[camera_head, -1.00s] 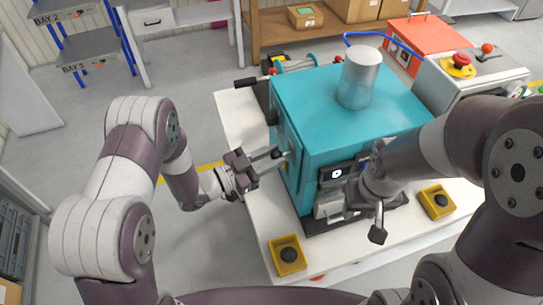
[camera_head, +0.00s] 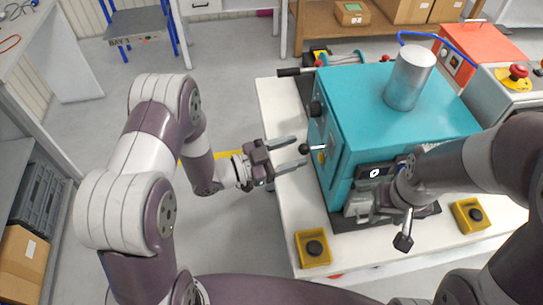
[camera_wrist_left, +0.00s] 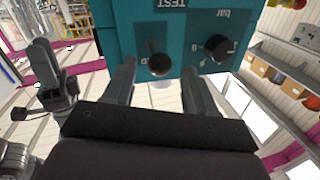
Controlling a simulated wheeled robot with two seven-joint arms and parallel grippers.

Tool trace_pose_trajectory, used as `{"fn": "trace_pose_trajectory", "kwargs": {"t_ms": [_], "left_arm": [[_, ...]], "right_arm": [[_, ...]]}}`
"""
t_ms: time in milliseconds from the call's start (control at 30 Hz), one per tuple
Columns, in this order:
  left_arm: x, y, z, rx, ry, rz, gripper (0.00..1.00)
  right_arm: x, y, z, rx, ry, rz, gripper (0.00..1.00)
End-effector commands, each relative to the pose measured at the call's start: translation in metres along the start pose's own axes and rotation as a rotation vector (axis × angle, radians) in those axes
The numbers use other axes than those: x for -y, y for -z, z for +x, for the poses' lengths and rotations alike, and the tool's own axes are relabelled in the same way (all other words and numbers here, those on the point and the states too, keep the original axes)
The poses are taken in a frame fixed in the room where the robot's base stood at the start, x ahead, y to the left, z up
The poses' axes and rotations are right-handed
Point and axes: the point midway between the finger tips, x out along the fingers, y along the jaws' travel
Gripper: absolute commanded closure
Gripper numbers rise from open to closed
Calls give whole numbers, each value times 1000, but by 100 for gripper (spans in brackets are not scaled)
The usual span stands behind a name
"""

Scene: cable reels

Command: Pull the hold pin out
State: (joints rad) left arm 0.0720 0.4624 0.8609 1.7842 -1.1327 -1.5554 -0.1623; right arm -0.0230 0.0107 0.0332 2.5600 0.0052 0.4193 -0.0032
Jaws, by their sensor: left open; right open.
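The hold pin (camera_head: 305,149) is a black ball knob on a thin bright shaft, sticking out of the left face of the teal box (camera_head: 395,110). My left gripper (camera_head: 301,151) is open, with one finger on each side of the knob and gaps visible. In the left wrist view the knob (camera_wrist_left: 158,65) also shows between the spread fingers, beneath partly hidden lettering. My right gripper (camera_head: 362,205) is at the front of the box by a dark panel; its fingers are hard to make out there.
A second black knob (camera_head: 316,107) is on the same face, further back. A metal cylinder (camera_head: 409,78) stands on the box. Yellow button boxes (camera_head: 313,249) sit at the table's front (camera_head: 285,215). A black-tipped lever (camera_head: 403,241) is near my right gripper. The left floor is open.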

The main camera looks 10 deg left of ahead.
Motion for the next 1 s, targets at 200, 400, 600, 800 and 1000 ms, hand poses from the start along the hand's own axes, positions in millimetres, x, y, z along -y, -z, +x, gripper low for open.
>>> {"fn": "trace_pose_trajectory", "kwargs": {"t_ms": [200,400,600,800,1000], "left_arm": [[2,-4,-59,0,10,-1,44],[1,-3,-100,0,7,-2,44],[0,-1,-112,-1,3,-2,44],[0,-1,-112,-1,2,-2,44],[0,-1,-112,-1,2,-2,44]], "right_arm": [[0,-2,17,0,0,0,57],[0,-3,24,0,0,0,57],[0,-3,25,0,0,0,57],[0,-3,25,0,0,0,57],[0,-3,25,0,0,0,57]]}}
